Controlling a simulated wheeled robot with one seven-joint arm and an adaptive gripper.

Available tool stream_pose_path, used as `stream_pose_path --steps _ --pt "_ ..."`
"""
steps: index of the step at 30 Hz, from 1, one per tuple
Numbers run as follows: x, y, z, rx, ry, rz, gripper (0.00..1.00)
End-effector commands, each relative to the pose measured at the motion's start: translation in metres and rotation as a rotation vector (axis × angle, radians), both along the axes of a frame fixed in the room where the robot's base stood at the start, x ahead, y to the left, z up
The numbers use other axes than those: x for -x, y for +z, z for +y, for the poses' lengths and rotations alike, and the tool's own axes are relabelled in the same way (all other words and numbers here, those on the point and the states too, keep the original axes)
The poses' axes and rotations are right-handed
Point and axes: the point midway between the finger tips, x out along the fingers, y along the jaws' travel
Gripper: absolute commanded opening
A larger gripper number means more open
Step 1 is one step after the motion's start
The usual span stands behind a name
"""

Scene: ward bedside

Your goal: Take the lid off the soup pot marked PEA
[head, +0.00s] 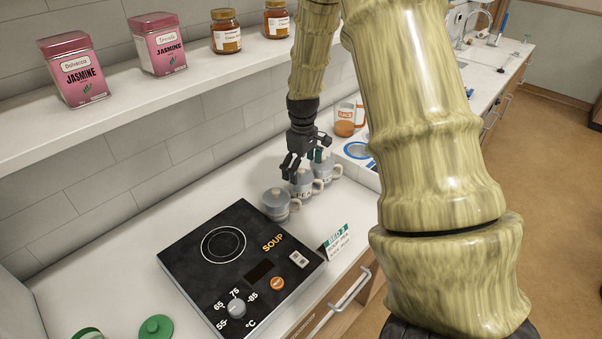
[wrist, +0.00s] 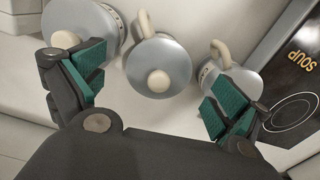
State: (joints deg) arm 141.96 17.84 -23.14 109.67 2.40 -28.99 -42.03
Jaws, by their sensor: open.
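Three grey lidded pots with cream handles stand in a row on the counter: a near pot (head: 278,205), a middle pot (head: 302,189) and a far pot (head: 328,172). The middle pot's marking looks like PEA, but it is small; the other markings are unreadable. My gripper (head: 303,160) is open above the middle pot. In the wrist view the middle pot's grey lid (wrist: 160,62) with its cream knob (wrist: 158,82) lies between my spread, empty fingers (wrist: 152,85). The left finger partly covers one neighbouring pot (wrist: 82,22), the right finger the other (wrist: 240,80).
A black SOUP hotplate (head: 195,250) lies left of the pots, with a BED 3 card (head: 338,243) beside it. A mug with orange contents (head: 345,122) stands behind. A green lid (head: 155,327) lies at the front. A shelf (head: 150,92) with tins and jars runs above.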

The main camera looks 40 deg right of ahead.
Motion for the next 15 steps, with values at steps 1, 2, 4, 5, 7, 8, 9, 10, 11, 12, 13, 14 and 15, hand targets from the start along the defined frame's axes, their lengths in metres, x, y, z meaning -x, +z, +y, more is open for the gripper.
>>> stream_pose_path --steps 1,2,4,5,7,8,9,10,11,12,13,14,15 --pt "0.001 -0.004 0.000 -0.001 -0.001 0.002 0.99" --pt "0.001 -0.007 0.000 0.000 -0.001 0.001 0.99" --pt "0.001 -0.011 0.000 0.000 -0.001 0.000 0.99" --pt "0.001 -0.012 0.000 0.000 -0.001 0.000 0.99" --pt "0.001 -0.015 0.000 0.000 -0.001 0.000 0.99" --pt "0.001 -0.015 0.000 0.000 -0.001 0.000 0.99" --pt "0.001 -0.016 0.000 0.000 -0.001 0.000 0.99" --pt "0.001 -0.016 0.000 0.001 -0.001 0.000 0.99" --pt "0.001 -0.016 0.000 0.001 -0.001 0.000 0.99" --pt "0.000 -0.016 0.000 0.001 -0.001 0.000 0.99" --pt "0.000 -0.016 0.000 0.001 -0.001 0.000 0.99" --pt "0.001 -0.016 0.000 0.001 -0.001 0.000 0.99" --pt "0.000 -0.016 0.000 0.001 -0.001 0.000 0.95"
